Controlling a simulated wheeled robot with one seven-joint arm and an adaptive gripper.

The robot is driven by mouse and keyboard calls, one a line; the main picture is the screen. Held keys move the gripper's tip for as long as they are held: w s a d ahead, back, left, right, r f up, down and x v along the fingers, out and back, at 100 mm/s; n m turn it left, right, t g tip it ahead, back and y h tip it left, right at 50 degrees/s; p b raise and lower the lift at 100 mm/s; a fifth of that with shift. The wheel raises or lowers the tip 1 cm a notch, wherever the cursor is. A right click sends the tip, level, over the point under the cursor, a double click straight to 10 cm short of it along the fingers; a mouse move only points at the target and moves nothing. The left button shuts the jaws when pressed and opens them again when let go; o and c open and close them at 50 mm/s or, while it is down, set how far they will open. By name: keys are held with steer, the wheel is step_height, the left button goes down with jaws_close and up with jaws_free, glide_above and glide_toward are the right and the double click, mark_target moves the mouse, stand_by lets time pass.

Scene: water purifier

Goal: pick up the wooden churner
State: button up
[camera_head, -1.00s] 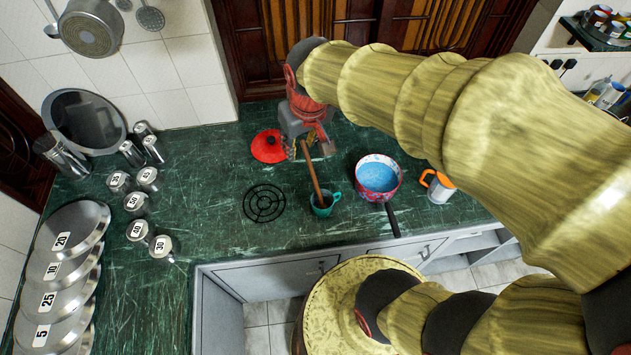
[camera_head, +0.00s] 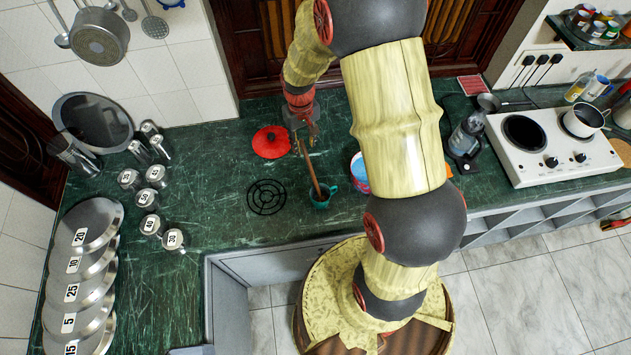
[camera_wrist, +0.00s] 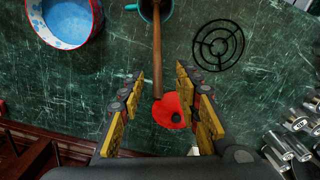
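The wooden churner (camera_head: 311,168) is a brown stick that leans in a teal mug (camera_head: 323,201) on the green counter. In the wrist view the churner (camera_wrist: 157,50) runs down from the mug (camera_wrist: 167,12), and its free end shows between my fingers. My gripper (camera_head: 306,132) is near the churner's upper end in the head view. In the wrist view my gripper (camera_wrist: 157,82) is open, with a yellow-padded finger on each side of the stick and gaps to both. How far the stick reaches between the fingers is hard to tell.
A red lid (camera_head: 271,142) lies behind the mug. A black ring trivet (camera_head: 266,197) is to the left. Several numbered canisters (camera_head: 150,224) stand farther left. A white stove (camera_head: 550,150) is at right.

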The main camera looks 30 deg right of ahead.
mark_target(305, 150)
steer(key=f, duration=0.6)
steer(key=shift+w+d+f, duration=0.2)
steer(key=shift+w+d, duration=0.1)
steer(key=shift+c, duration=0.8)
jaws_close()
